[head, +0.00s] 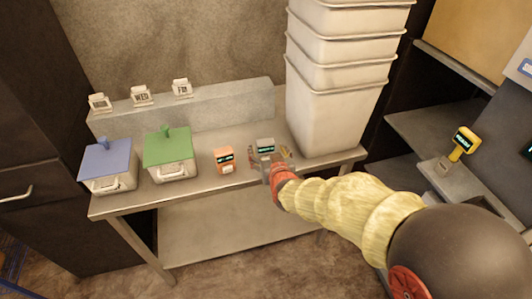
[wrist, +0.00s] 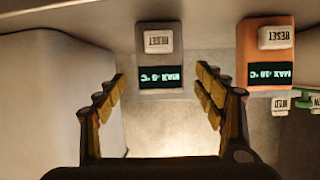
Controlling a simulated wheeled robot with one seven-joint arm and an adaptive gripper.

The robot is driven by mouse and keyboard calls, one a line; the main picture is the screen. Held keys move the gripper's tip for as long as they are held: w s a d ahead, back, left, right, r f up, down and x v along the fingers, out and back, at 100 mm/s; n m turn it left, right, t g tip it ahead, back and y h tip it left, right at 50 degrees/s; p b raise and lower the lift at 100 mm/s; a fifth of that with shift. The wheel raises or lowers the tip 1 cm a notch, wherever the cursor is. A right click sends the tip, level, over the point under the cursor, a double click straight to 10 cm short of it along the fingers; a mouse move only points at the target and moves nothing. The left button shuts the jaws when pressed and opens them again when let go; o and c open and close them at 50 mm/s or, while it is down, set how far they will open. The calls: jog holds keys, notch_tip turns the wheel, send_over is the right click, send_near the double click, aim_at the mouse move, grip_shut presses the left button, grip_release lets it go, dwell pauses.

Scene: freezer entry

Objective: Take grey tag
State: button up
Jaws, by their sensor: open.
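The grey tag (head: 265,144) is a small box with a dark display, on the metal table near the stacked bins. In the wrist view the grey tag (wrist: 160,87) appears upside down, with a pale RESET button and a dark screen with lettering. My gripper (head: 272,157) is open at the front of the grey tag. In the wrist view my gripper (wrist: 161,82) has its two padded fingers spread to either side of the tag's lower part, with a visible gap on each side. Nothing is held between the fingers.
An orange tag (head: 223,161) stands just left of the grey one. Green-lidded (head: 167,148) and blue-lidded (head: 106,163) boxes stand farther left. Tall stacked white bins (head: 335,110) rise close on the right. A raised ledge (head: 215,108) with small day labels runs behind.

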aim_at(266, 150)
jog(key=w, duration=0.1)
jog(key=w+f+b, duration=0.1)
jog(key=w+f, duration=0.1)
jog(key=shift+a+f, duration=0.15)
jog(key=shift+a, duration=0.15)
jog(key=shift+w+a, duration=0.1)
jog(key=shift+w, duration=0.25)
jog(key=shift+c, duration=0.6)
jog(key=c, duration=1.1)
jog(key=shift+c, duration=0.3)
